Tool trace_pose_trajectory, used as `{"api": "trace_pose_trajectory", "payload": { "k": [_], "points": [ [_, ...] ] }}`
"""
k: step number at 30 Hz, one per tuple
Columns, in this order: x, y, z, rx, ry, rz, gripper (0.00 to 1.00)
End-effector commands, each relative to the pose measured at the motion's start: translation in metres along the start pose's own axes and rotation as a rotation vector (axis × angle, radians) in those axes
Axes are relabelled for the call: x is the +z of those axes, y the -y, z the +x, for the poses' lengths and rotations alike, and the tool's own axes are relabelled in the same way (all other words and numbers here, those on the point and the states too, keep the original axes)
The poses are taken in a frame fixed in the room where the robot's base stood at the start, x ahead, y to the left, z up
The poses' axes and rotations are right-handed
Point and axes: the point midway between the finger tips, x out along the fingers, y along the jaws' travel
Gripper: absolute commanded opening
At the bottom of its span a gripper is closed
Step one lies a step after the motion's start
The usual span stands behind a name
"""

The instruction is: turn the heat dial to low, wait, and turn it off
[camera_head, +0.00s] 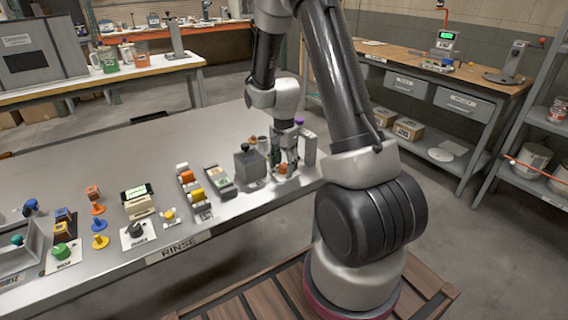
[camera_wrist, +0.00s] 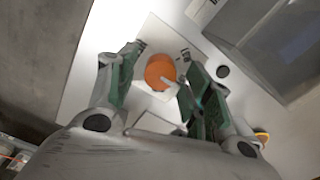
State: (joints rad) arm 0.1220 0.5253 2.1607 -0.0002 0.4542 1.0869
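The heat dial (camera_wrist: 160,73) is a round orange knob with a pale pointer, on a white plate (camera_wrist: 152,32) in the wrist view. The pointer angles down to the right there. My gripper (camera_wrist: 163,60) is open, with one green-padded finger on each side of the dial. Gaps show between the knob and both fingers. In the head view my gripper (camera_head: 287,160) points down at the right end of the steel bench, and the orange dial (camera_head: 282,169) shows small beneath it, partly hidden by the fingers. I cannot read any dial marks.
A dark grey box (camera_head: 249,164) stands close left of my gripper, and it also fills the upper right of the wrist view (camera_wrist: 268,40). A grey upright block (camera_head: 308,147) is close on the right. Several coloured knobs and dispensers line the bench (camera_head: 150,137) farther left.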

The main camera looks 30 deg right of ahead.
Motion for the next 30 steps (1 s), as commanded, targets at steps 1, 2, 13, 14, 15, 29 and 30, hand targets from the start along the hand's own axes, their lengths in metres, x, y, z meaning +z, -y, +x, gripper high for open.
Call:
{"api": "trace_pose_trajectory", "payload": {
  "k": [1, 2, 13, 14, 15, 29, 30],
  "points": [
    [0.000, 0.000, 0.000, 0.000, 0.000, 0.000, 0.51],
    [0.000, 0.000, 0.000, 0.001, 0.000, 0.000, 0.51],
    [-0.001, 0.001, -0.022, -0.004, -0.002, 0.000, 0.51],
    [0.000, 0.001, -0.028, -0.003, -0.002, 0.000, 0.51],
    [-0.001, 0.001, -0.037, -0.005, -0.002, 0.000, 0.51],
    [0.000, 0.000, -0.116, 0.000, 0.000, 0.000, 0.51],
    [0.000, 0.000, -0.118, 0.000, 0.000, 0.000, 0.51]
  ]
}}
